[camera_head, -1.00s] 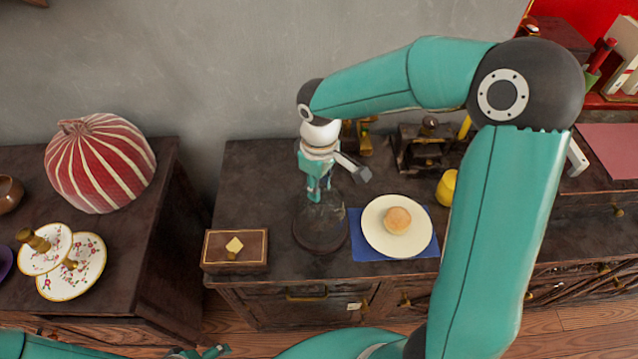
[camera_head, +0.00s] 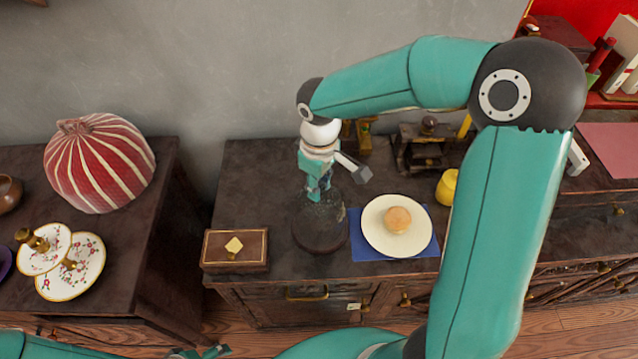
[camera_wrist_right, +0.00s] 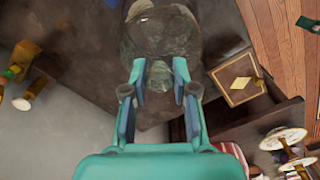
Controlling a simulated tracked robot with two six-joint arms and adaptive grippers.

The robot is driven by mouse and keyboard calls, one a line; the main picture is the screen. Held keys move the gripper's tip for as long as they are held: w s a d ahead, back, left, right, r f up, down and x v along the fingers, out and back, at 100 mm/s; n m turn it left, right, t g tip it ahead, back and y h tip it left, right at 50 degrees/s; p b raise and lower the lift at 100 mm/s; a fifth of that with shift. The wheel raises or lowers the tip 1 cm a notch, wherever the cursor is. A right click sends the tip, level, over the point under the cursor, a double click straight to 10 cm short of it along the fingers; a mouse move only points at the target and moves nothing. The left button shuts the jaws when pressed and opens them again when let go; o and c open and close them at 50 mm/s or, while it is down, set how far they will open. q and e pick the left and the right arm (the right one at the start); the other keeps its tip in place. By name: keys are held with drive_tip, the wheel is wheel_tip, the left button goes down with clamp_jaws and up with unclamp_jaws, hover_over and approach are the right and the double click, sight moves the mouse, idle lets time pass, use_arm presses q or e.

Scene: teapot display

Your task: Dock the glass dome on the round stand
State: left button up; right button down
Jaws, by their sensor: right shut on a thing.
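The clear glass dome (camera_head: 322,212) is faint in the head view, upright at the dark round stand (camera_head: 318,246) on the cabinet top. In the wrist view the dome (camera_wrist_right: 160,30) lies beyond my fingers, with its glass knob (camera_wrist_right: 159,78) between them. My right gripper (camera_head: 318,190) is above the dome and shut on its knob; it also shows in the wrist view (camera_wrist_right: 157,92). I cannot tell whether the dome's rim touches the stand. My left gripper (camera_head: 203,352) is only partly in view at the bottom edge, away from the dome.
A cream plate (camera_head: 379,236) with a bun (camera_head: 397,219) lies on a blue napkin (camera_head: 360,252), close right of the stand. A brown box (camera_head: 235,261) is at the front left. A striped red cover (camera_head: 98,165) and floral plates (camera_head: 82,281) are on the left cabinet.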

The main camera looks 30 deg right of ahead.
drive_tip(key=shift+f+b, duration=0.45)
drive_tip(key=shift+f, duration=0.1)
drive_tip(key=c, duration=1.2)
unclamp_jaws()
drive_tip(key=shift+r+p, duration=4.35)
drive_tip(key=shift+r, duration=1.25)
drive_tip(key=shift+f, duration=0.1)
